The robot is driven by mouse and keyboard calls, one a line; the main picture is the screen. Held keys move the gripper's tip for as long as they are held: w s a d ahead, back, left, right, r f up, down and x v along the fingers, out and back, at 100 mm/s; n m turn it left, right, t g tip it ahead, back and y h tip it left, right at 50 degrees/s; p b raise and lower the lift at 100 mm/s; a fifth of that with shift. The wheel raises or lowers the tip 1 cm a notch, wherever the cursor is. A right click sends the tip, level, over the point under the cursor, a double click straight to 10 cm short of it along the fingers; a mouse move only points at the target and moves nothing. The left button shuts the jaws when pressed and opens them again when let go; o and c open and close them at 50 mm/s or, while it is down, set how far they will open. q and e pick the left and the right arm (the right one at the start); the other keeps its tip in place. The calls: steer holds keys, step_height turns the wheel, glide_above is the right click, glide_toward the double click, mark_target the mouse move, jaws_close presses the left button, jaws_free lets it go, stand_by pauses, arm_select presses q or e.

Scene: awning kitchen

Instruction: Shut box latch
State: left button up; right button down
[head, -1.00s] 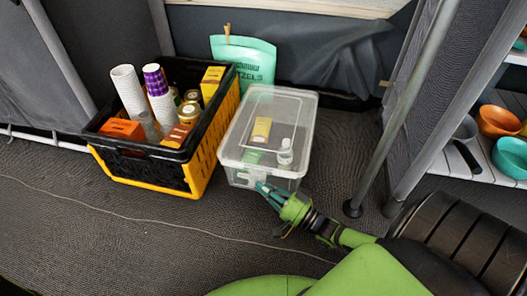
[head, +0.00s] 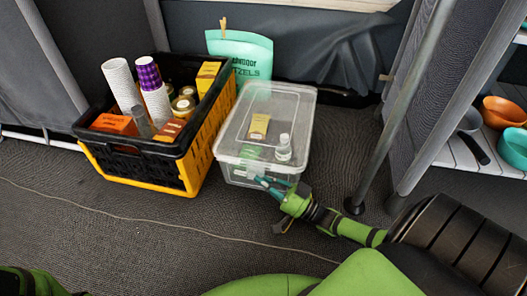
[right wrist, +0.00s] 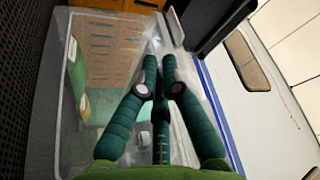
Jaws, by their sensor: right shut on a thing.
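The clear plastic box (head: 268,105) stands on the floor in the middle of the head view, its clear lid lying over the top. A yellow packet and a small clear bottle show through it. My right gripper (head: 268,183) is at the box's near wall, low in front of the lid rim. In the right wrist view its two teal fingers (right wrist: 159,78) are close together against the clear box (right wrist: 75,130), shut on a small part of it. The latch itself is hidden by the fingers, so its position cannot be told. My left gripper is out of view.
A black and yellow crate (head: 190,160) with cups, jars and boxes stands close on the left. A mint pretzel bag (head: 240,52) is behind the box. A metal pole (head: 385,130) stands to the right. The floor in front is clear, with a thin cord.

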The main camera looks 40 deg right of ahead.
steer(key=shift+a, duration=0.1)
steer(key=c, duration=1.5)
jaws_free()
